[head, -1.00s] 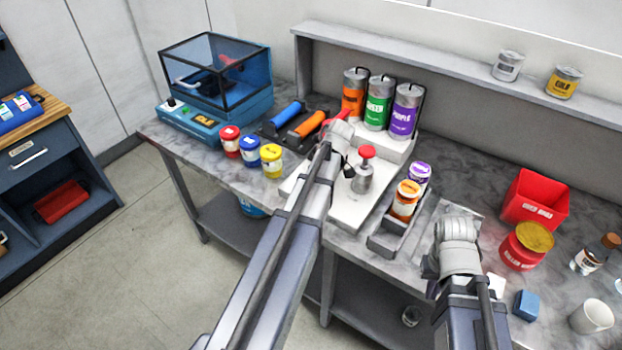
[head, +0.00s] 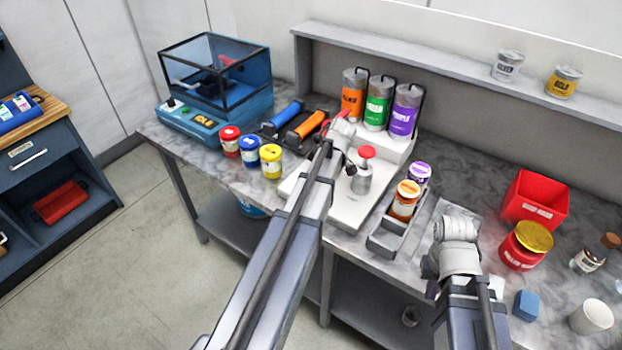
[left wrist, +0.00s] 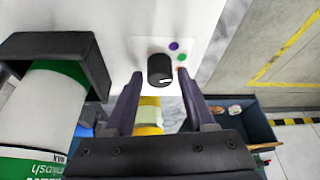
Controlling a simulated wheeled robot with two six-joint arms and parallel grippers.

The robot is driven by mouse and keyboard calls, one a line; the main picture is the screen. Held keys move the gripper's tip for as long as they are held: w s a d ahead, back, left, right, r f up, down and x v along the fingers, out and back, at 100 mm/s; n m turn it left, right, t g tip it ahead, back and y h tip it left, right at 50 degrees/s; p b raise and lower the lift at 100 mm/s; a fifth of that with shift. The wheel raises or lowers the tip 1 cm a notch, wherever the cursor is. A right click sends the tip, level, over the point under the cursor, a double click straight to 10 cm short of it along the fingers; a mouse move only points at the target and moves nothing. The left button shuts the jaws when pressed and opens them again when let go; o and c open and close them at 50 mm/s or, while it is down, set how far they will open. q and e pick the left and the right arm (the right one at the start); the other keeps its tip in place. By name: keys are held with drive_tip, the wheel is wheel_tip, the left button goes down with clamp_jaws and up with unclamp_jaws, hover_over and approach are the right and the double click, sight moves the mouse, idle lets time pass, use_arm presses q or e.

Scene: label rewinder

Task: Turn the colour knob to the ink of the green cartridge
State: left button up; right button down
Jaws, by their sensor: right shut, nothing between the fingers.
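The green cartridge (head: 377,105) stands between an orange cartridge (head: 353,95) and a purple one (head: 404,112) at the back of the white machine (head: 352,208). In the left wrist view a black colour knob (left wrist: 160,68) has a white mark on its lower right, pointing rightward. Purple (left wrist: 174,45), green (left wrist: 181,57) and orange-red (left wrist: 182,70) dots lie beside it. The fingers of my left gripper (left wrist: 160,85) are apart on either side of the knob, with gaps visible. The head view hides the knob. My right gripper (head: 431,267) is shut and empty, low over the front right.
Further right are a red bin (head: 536,197), a red jar (head: 522,252), a blue block (head: 526,305) and a mug (head: 592,317).

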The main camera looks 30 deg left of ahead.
use_arm(q)
drive_tip(key=shift+o, duration=0.9)
drive_tip(key=shift+r, duration=0.1)
drive_tip(key=p+v, duration=0.7)
drive_tip(key=shift+r, duration=0.3)
drive_tip(key=shift+d, duration=0.15)
drive_tip(key=s+d+f+m+h+b, duration=0.1)
drive_tip(key=s+d+m, duration=0.4)
drive_tip(key=d+m, duration=0.2)
drive_tip(key=s+d+f+m+h+b, duration=0.1)
drive_tip(key=s+d+f+m, duration=0.1)
drive_tip(key=s+d+m, duration=0.4)
drive_tip(key=s+d+f+m+h+b, duration=0.1)
drive_tip(key=s+d+m, duration=0.5)
drive_tip(key=d, duration=0.8)
drive_tip(key=f+m, duration=0.1)
drive_tip(key=m, duration=0.2)
drive_tip(key=shift+s+f+m+b, duration=0.15)
drive_tip(key=shift+f+m+b, duration=0.05)
drive_tip(key=shift+m+b, duration=0.1)
